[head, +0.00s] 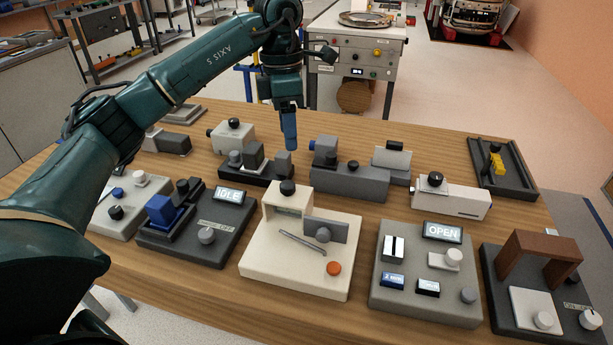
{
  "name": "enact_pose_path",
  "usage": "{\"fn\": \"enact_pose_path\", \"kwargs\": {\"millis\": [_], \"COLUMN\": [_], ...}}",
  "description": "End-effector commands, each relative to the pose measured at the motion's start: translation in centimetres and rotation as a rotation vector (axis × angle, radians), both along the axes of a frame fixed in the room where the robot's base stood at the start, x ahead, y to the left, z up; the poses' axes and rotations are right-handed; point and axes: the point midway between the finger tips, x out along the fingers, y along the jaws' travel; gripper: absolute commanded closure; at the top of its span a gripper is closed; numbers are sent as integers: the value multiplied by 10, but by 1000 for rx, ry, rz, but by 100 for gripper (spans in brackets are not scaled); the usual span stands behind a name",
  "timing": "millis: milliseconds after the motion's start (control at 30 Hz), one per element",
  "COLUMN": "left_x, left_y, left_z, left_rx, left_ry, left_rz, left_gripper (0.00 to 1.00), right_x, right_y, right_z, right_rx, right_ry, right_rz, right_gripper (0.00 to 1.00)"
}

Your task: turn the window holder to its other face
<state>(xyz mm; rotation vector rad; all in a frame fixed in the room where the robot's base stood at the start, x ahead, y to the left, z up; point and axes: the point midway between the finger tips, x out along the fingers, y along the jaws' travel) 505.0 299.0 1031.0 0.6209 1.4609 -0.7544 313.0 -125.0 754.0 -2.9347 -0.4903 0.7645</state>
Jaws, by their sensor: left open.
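No part is labelled as the window holder, and I cannot tell for certain which one it is. A grey upright plate (333,229) with a round dark knob stands on the cream unit (262,262) at the middle front of the table. My left gripper (290,148) points down above the back middle of the table, behind the cream unit and apart from it. Its blue fingers overlap from this angle; it is open, with nothing seen between them. My right gripper is out of view.
A dark unit with an IDLE display (229,195) stands left of the cream unit. A grey unit with an OPEN display (443,232) and a brown arch (541,250) stand to its right. Several grey blocks fill the back row. Narrow wood strips (375,215) are bare.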

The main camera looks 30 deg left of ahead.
Motion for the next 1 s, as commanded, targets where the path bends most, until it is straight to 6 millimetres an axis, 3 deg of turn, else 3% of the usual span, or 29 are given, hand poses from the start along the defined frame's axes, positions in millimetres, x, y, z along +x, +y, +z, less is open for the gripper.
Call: {"fn": "enact_pose_path", "kwargs": {"millis": [167,700,1000], "left_x": [-1,-6,-6], "left_y": [14,10,9], "left_z": [0,-100,-123], "left_rx": [50,46,45], "left_ry": [1,1,-2], "left_rz": [19,17,17], "left_gripper": [48,48,48], "right_x": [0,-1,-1], "right_y": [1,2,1], "right_z": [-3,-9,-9], "right_rx": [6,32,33], "right_ry": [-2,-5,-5], "right_rz": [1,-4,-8], "right_gripper": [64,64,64]}}
